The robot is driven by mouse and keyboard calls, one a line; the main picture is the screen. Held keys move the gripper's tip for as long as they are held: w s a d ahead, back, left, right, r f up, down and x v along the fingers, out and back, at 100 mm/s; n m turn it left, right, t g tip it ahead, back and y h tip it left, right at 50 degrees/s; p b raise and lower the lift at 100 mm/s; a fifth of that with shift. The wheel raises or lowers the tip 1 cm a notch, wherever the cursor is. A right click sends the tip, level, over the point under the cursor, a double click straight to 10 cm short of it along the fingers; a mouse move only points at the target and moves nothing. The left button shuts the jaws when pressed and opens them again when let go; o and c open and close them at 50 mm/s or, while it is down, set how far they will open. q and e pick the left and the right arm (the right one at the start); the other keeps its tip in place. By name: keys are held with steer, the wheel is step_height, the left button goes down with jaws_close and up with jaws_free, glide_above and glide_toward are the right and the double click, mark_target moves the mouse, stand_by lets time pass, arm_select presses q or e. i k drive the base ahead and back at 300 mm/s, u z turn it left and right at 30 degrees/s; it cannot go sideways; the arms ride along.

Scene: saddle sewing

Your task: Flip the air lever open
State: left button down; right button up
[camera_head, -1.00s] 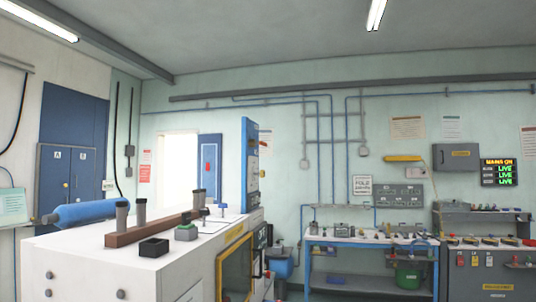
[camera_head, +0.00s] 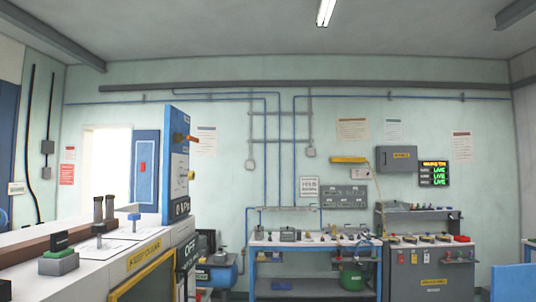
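A tall blue panel (camera_head: 173,165) stands at the end of the white machine on the left. An orange-brown handle (camera_head: 186,138) sticks out to the right from its upper part, roughly level; it may be the air lever, but I cannot tell for sure. An "OFF" sign (camera_head: 189,250) hangs lower on the machine. Neither of my grippers is in view.
The white machine top (camera_head: 100,245) fills the lower left, with posts and a grey-green block (camera_head: 59,262). A blue workbench (camera_head: 315,244) and a grey cabinet (camera_head: 431,270) stand along the back wall. A blue tank (camera_head: 217,272) sits beside the machine. A blue edge shows at lower right.

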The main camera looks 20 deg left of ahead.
mark_target(189, 137)
steer(key=z, duration=0.4)
steer(key=i, duration=1.15)
steer(key=u, duration=0.35)
steer(key=i, duration=1.15)
steer(key=u, duration=0.85)
